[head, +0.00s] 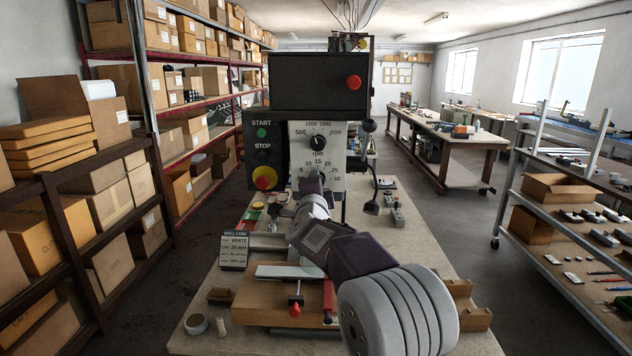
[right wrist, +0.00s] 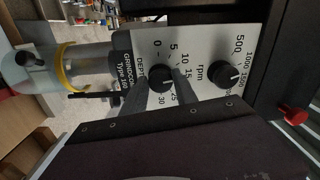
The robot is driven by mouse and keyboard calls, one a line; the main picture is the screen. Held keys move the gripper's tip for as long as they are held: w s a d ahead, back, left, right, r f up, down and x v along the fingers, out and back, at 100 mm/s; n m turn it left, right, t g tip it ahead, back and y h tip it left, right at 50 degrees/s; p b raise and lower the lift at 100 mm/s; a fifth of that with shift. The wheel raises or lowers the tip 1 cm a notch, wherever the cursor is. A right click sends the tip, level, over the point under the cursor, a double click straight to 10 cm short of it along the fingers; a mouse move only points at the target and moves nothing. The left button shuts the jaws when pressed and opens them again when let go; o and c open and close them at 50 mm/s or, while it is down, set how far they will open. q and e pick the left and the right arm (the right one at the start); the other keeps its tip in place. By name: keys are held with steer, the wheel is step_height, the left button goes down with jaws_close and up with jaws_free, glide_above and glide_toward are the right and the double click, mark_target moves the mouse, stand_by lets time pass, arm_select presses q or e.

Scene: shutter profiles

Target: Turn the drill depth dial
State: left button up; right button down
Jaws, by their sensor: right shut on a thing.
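The drill depth dial (right wrist: 159,76) is a small black knob on the drill press's light front plate (head: 333,160). Its scale runs from 0 to 30 in the right wrist view. My right gripper (right wrist: 166,80) has its two dark fingers on either side of the knob and is shut on it. The fingers partly cover the knob, and its pointer is not clear. In the head view my right gripper (head: 312,183) reaches the lower part of the plate and hides the dial. My left gripper is not in view.
The rpm knob (head: 318,142) sits above the depth dial. The start and stop buttons (head: 264,178) are on the left box. A card (head: 235,250) stands on the bench, near a vise with a red handle (head: 295,308). Shelves of boxes line the left.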

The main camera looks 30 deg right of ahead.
steer(key=shift+f+n+p, duration=0.1)
steer(key=shift+n+p, duration=0.6)
steer(key=shift+n, duration=1.2)
steer(key=c, duration=1)
jaws_free()
steer(key=b+v, duration=0.2)
steer(key=v, duration=0.7)
